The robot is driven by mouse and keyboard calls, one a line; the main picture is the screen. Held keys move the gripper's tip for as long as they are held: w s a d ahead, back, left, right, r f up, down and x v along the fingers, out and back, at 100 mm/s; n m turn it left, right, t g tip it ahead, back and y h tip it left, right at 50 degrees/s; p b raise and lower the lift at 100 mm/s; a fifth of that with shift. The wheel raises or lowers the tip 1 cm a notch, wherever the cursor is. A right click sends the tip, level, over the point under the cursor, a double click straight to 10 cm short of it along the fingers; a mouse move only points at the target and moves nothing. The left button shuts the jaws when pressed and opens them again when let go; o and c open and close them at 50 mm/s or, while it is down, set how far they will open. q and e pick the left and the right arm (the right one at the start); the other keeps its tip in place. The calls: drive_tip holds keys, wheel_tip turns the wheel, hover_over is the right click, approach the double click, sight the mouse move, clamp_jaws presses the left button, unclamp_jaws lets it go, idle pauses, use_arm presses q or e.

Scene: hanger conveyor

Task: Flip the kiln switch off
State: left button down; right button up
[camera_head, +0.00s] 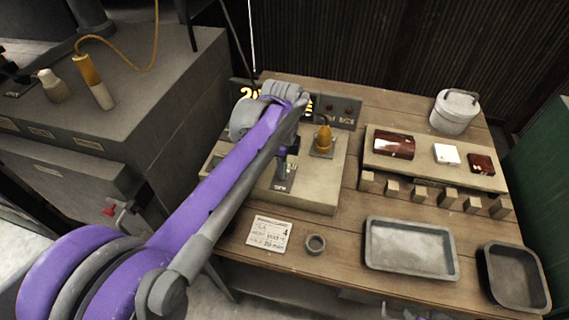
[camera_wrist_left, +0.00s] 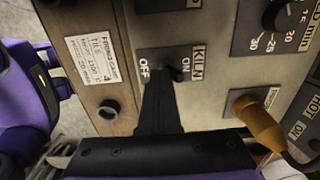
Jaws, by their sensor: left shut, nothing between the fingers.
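The kiln switch sits on a dark plate (camera_wrist_left: 172,56) marked OFF, ON and KILN in the left wrist view. Its small black lever (camera_wrist_left: 176,74) shows beside the ON lettering; its exact tilt is hard to tell. My left gripper (camera_wrist_left: 160,76) is shut and empty, its fingertips at the plate between the OFF lettering and the lever, hiding part of the plate. Whether they touch the lever is unclear. In the head view the left gripper (camera_head: 283,160) points down over the switch plate (camera_head: 284,181) on the control box (camera_head: 322,193).
A paper card (camera_head: 269,233), small grey ring (camera_head: 316,243) and metal tray (camera_head: 410,248) lie on the wooden table in front.

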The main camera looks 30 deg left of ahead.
use_arm(q)
drive_tip(key=shift+f, duration=0.25)
use_arm(e)
drive_tip(key=shift+s+f, duration=0.1)
drive_tip(key=shift+f, duration=0.05)
use_arm(q)
wheel_tip(320, 180, up, 7)
drive_tip(key=p, duration=0.4)
use_arm(e)
drive_tip(key=r, duration=0.2)
drive_tip(key=w+r, duration=0.1)
drive_tip(key=r, duration=0.2)
drive_tip(key=shift+w+r, duration=0.3)
drive_tip(key=shift+w, duration=0.05)
